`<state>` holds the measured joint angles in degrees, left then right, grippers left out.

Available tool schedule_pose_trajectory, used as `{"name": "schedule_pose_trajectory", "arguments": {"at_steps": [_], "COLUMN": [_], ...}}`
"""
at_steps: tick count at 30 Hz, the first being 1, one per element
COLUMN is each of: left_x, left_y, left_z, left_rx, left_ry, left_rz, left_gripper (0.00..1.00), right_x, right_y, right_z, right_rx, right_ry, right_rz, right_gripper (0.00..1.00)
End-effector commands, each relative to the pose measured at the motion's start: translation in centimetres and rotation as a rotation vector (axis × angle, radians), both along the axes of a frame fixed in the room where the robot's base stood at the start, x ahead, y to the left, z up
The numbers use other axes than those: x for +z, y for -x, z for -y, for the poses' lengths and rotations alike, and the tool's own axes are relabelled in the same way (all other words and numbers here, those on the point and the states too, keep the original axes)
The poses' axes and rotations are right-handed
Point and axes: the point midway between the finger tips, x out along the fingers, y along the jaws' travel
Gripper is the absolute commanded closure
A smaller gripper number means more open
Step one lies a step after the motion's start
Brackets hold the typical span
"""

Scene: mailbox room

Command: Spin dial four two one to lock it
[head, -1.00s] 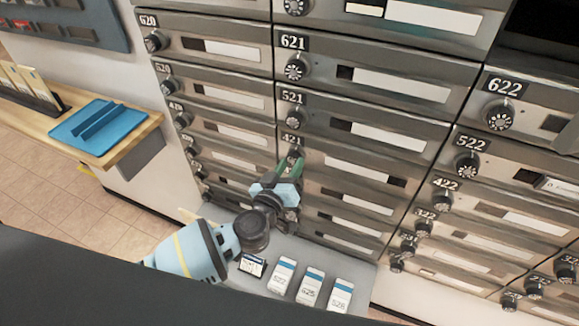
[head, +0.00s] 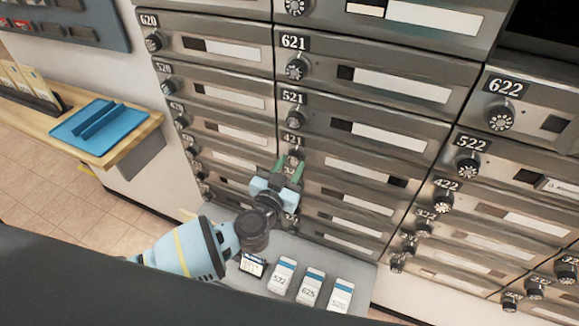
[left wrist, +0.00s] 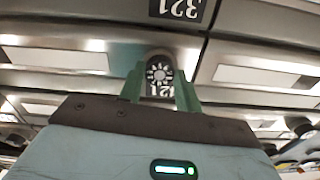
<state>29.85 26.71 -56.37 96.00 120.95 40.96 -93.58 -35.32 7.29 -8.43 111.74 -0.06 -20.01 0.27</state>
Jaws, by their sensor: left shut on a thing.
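The 421 dial (left wrist: 160,72) is a round black knob with a pale ringed face on a grey metal mailbox door. Its label (head: 293,139) is just above it in the head view and appears upside down, partly hidden, in the left wrist view. My left gripper (head: 288,165) is shut on this dial, with one green finger on each side of it. The fingers also flank the knob in the left wrist view. The dial's small numbers are too fine to read. My right gripper is not in view.
Dial 521 (head: 293,114) is above and the 321 label (left wrist: 179,9) is on the door below. Dial 522 (head: 467,163) is to the right. A blue tray (head: 75,128) lies on the wooden counter at left.

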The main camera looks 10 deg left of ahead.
Motion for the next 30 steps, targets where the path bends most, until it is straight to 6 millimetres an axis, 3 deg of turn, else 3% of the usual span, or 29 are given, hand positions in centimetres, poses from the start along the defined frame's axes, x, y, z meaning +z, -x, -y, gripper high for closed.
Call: {"name": "schedule_pose_trajectory", "arguments": {"at_steps": [10, 11, 16, 25, 30], "left_x": [0.0, 0.0, 0.0, 0.0, -0.2], "left_y": [0.0, 0.0, 0.0, 0.2, 1.8], "left_z": [0.0, 0.0, 0.0, 0.0, -0.3], "left_rx": [0.000, 0.000, 0.000, 0.000, -0.001], "left_ry": [-0.002, -0.002, -0.002, -0.001, 0.000], "left_rz": [-0.001, -0.001, 0.000, -0.001, -0.002], "left_gripper": [0.89, 0.65, 0.44, 0.44, 0.44], "right_x": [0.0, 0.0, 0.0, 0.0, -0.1], "right_y": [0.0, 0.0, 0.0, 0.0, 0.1], "right_z": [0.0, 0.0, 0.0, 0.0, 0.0], "right_rx": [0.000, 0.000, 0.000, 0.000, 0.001], "right_ry": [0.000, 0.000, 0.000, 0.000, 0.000], "right_rz": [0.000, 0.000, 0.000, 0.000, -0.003], "right_gripper": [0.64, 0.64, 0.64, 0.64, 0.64]}}
